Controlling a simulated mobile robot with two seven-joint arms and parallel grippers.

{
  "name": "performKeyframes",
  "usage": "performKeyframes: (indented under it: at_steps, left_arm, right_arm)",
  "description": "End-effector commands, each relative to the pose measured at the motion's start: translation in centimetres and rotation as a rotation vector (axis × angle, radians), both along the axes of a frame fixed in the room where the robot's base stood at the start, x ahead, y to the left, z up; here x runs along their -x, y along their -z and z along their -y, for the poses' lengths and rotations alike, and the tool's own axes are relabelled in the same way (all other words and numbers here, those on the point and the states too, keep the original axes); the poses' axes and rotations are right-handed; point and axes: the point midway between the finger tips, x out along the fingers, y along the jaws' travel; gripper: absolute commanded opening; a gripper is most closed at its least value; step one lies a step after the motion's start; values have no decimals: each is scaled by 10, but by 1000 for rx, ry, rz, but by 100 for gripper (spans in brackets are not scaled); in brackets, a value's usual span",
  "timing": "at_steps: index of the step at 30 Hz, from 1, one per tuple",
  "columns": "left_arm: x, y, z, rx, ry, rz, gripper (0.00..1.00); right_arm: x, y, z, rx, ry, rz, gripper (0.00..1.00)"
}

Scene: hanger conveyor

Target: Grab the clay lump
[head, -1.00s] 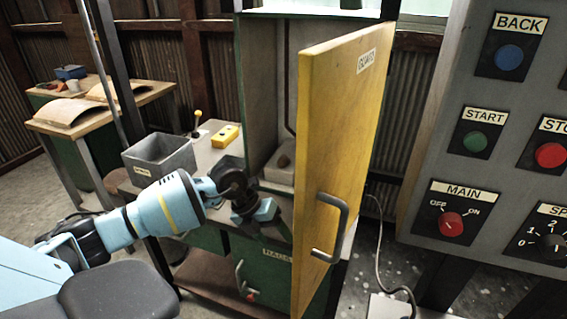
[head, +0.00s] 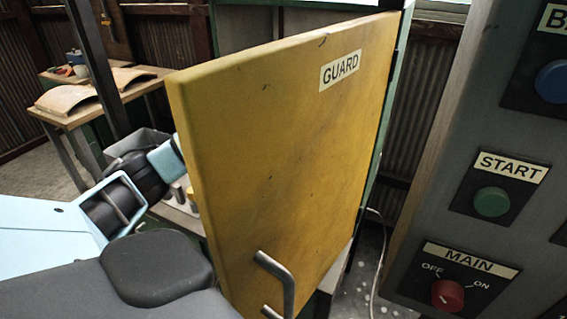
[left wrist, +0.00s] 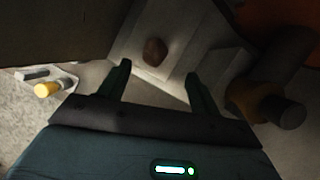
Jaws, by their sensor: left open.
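The clay lump (left wrist: 155,51) is a small brown, rounded lump. In the left wrist view it rests on a pale grey block-like surface just ahead of my left gripper (left wrist: 160,76). The two dark fingers are spread, with the lump beyond the tips and roughly between them. The gap is empty. In the head view the yellow guard door (head: 290,150) hides the lump and my left gripper. Only my left forearm and wrist show, passing behind the door's left edge. My right gripper is not in view.
The open guard door stands close in front, its bent metal handle (head: 276,280) low down. The control panel (head: 425,200) is at the right. A grey bin (head: 138,142) and a wooden table (head: 72,118) are at the left. A yellow-ended part (left wrist: 47,90) shows in the wrist view.

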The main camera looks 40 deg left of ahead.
Motion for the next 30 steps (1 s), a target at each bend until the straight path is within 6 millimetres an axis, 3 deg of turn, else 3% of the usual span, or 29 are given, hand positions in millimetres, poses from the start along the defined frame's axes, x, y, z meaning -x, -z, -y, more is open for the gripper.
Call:
performKeyframes:
  at_steps: [8,17,30]
  left_arm:
    - [-4,14,-3,3,0,-2,64]
    - [-8,28,-8,1,0,-2,64]
    - [-20,71,-23,2,1,1,64]
  right_arm:
    - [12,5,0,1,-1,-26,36]
    - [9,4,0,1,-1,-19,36]
    - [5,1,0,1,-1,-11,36]
